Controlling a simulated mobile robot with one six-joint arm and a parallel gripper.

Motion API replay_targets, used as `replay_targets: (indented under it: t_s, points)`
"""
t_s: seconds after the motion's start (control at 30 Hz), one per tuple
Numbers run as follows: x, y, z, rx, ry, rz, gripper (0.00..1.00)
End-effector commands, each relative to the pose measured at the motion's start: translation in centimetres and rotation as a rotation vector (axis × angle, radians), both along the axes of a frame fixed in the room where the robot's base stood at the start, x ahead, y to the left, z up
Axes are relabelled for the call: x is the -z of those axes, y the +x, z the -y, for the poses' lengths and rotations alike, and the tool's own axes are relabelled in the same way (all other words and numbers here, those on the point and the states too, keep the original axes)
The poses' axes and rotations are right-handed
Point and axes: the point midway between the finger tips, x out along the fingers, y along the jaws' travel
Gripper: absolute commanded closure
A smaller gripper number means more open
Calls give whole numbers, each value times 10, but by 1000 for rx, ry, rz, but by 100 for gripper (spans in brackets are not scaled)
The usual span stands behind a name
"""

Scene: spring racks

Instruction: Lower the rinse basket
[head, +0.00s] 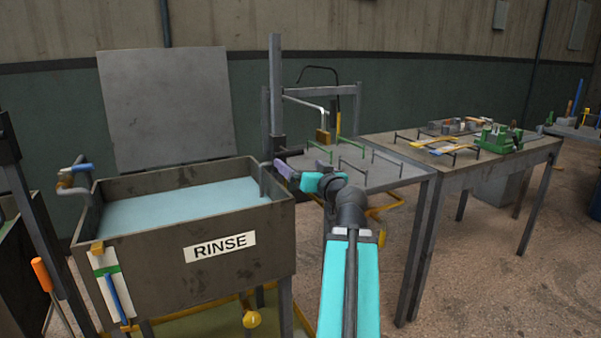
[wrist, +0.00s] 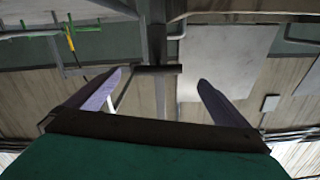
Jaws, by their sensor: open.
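The grey-brown tank marked RINSE (head: 195,275) holds pale blue liquid (head: 180,205). I cannot make out a basket in it. A dark upright post (head: 275,85) stands at its right rear corner. A short dark crossbar (head: 289,153) sticks out low on the post, and a thin bent bar (head: 263,180) reaches into the tank beside it. My gripper (head: 283,172), with purple fingers, is at the tank's right end, close to the crossbar. In the wrist view, the fingers are apart and empty, with the T-shaped crossbar (wrist: 158,70) seen between and beyond them; contact is not visible.
A grey panel (head: 165,105) stands behind the tank. A rack table (head: 400,176) with small green rails is right of the post, beside a workbench (head: 485,160) with tools. A blue-handled valve (head: 77,169) and an orange-handled tool (head: 42,275) are at the left.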

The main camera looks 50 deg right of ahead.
Motion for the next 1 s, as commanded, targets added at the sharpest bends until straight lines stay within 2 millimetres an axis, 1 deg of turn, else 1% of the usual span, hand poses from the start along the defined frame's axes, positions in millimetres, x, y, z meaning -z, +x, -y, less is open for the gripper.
replay_targets:
  t_s: [0.03,0.53,1.0]
  points:
    - [3,-1,0,0,-2,0,0]
    - [2,-13,-5,3,-1,-1,0]
    - [1,-15,-6,4,1,-3,0]
